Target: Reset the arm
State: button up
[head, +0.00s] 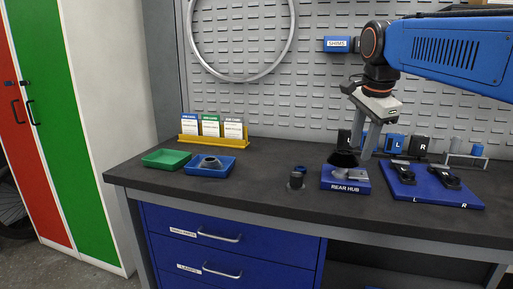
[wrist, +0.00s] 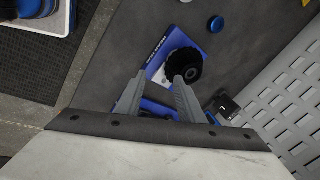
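My gripper (head: 368,140) hangs from my blue arm above the back right part of the workbench, pointing down. In the wrist view its two grey fingers (wrist: 159,80) are apart, with nothing between them. Below them is the blue block labelled REAR HUB (head: 350,188), which also shows in the wrist view (wrist: 155,58). A dark round part (head: 343,159) is at this block; in the wrist view it is a black ribbed disc (wrist: 188,66) close to the right fingertip. I cannot tell if they touch.
A blue L/R board (head: 430,200) with black parts lies right of the block. L and R holders (head: 397,144) stand behind. A dark cylinder (head: 296,181), a blue tray (head: 222,171), a green tray (head: 165,165) and a yellow card rack (head: 190,140) are left. The front-left benchtop is clear.

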jog(key=s+f+n+t, duration=0.1)
jog(key=s+f+n, duration=1.4)
jog(key=s+f, duration=0.8)
notch_tip(320, 180, down, 4)
jog(key=shift+s+d+r+n+y, duration=0.2)
jog(key=shift+s+d+n+y, duration=0.1)
jog(key=shift+s+d+n, duration=0.1)
